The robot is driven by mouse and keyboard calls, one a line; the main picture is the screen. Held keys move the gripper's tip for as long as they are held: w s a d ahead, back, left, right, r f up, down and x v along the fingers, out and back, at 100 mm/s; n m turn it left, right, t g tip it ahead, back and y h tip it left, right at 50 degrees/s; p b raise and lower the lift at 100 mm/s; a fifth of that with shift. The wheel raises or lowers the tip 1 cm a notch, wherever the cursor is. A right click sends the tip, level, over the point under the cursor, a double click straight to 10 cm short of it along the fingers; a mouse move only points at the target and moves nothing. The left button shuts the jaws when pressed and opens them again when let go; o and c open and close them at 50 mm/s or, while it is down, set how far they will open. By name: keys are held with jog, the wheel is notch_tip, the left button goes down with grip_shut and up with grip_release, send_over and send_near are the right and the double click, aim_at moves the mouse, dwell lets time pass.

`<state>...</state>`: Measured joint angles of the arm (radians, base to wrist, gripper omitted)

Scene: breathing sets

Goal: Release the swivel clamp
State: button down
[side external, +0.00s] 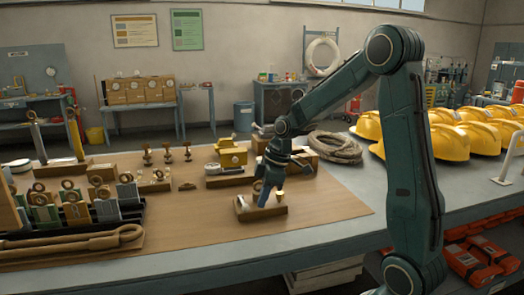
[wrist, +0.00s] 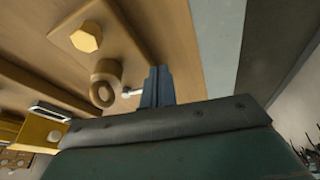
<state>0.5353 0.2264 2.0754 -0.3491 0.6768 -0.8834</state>
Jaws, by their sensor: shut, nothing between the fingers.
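My gripper (side external: 265,196) points down at a small wooden block (side external: 268,213) on the brown mat. Its blue fingers are together and empty; they also show in the wrist view (wrist: 157,85). In the wrist view a tan ring-shaped fitting (wrist: 105,83) sits beside the fingers, with a short silver pin (wrist: 131,93) between it and them. I cannot tell whether the fingers touch the pin. A yellow hex head (wrist: 86,38) is on the block farther off. I cannot tell for certain which part is the swivel clamp.
A yellow device (side external: 232,155) on a base and a coil of rope (side external: 337,148) stand behind. A black rack (side external: 75,218) of tagged pieces and a tan strap (side external: 75,244) lie left. Yellow helmets (side external: 450,140) fill the right. The mat's front right is clear.

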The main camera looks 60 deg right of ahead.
aim_at(243, 202)
jog(key=shift+w+a+f, duration=0.15)
jog(key=shift+w+a, duration=0.3)
jog(key=shift+w, duration=0.25)
jog(key=shift+w+a+m, duration=0.2)
jog(key=shift+a+m, duration=0.25)
jog(key=shift+m, duration=0.15)
jog(key=a+m, duration=0.1)
jog(key=w+a+m+h, duration=0.1)
jog(key=m, duration=0.1)
jog(key=shift+w+t, duration=0.25)
jog(key=shift+t, duration=0.05)
jog(key=w+m, duration=0.1)
jog(key=a+m+h, duration=0.1)
jog(key=m, duration=0.1)
jog(key=w+m, duration=0.1)
jog(key=shift+w+a+h, duration=0.3)
jog(key=shift+a, duration=0.05)
jog(key=shift+m, duration=0.3)
jog(key=shift+d, duration=0.15)
jog(key=shift+s+d, duration=0.35)
jog(key=shift+d, duration=0.3)
jog(key=shift+s, duration=0.2)
